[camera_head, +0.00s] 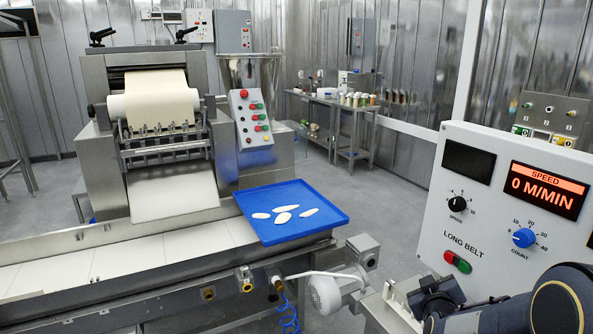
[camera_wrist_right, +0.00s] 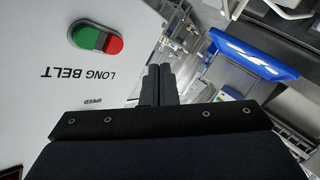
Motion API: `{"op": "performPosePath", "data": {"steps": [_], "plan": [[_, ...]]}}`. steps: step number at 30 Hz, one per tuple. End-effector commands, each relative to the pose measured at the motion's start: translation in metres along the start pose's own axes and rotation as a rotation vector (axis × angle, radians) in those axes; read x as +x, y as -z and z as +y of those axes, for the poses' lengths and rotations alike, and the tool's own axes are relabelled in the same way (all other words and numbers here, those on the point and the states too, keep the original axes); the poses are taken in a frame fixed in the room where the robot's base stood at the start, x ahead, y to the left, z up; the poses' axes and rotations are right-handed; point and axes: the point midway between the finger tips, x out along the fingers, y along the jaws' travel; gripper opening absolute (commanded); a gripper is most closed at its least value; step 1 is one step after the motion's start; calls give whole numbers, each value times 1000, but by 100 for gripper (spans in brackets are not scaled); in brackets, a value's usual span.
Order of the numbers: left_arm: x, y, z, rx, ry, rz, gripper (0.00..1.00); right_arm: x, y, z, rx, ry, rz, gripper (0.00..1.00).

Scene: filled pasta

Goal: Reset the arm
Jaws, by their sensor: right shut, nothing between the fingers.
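My right arm comes in at the lower right of the head view, in front of the long belt control panel (camera_head: 490,220). My right gripper (camera_head: 428,284) is at the lower left of the panel, below the green and red buttons (camera_head: 457,262). In the right wrist view the two dark fingers of the right gripper (camera_wrist_right: 158,72) are together with nothing between them. The buttons (camera_wrist_right: 96,38) show there at the upper left, apart from the fingertips. My left gripper is in neither view.
A blue tray (camera_head: 330,222) with several pale pasta pieces stands on the belt's edge. The dough machine (camera_head: 85,100) is at the left, over the pale belt (camera_head: 120,255). A motor (camera_head: 325,297) is left of my gripper. The display reads 0 M/MIN.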

Motion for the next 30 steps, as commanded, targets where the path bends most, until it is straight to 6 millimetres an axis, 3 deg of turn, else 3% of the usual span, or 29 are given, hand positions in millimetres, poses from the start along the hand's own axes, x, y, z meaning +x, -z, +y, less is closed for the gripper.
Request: {"op": "performPosePath", "data": {"steps": [1,5,9,15,18,23,30], "plan": [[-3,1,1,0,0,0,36,-18,2,5,109,62,-33,0],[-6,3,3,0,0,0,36,-78,7,-9,383,289,-145,0],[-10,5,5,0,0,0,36,-162,14,-27,580,512,-276,0],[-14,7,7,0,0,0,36,-283,-2,-50,685,704,-508,0],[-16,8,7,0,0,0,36,-323,-16,-58,694,728,-612,0],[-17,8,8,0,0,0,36,-355,-32,-64,694,730,-709,0],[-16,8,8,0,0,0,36,-359,-35,-65,693,731,-726,0]]}}
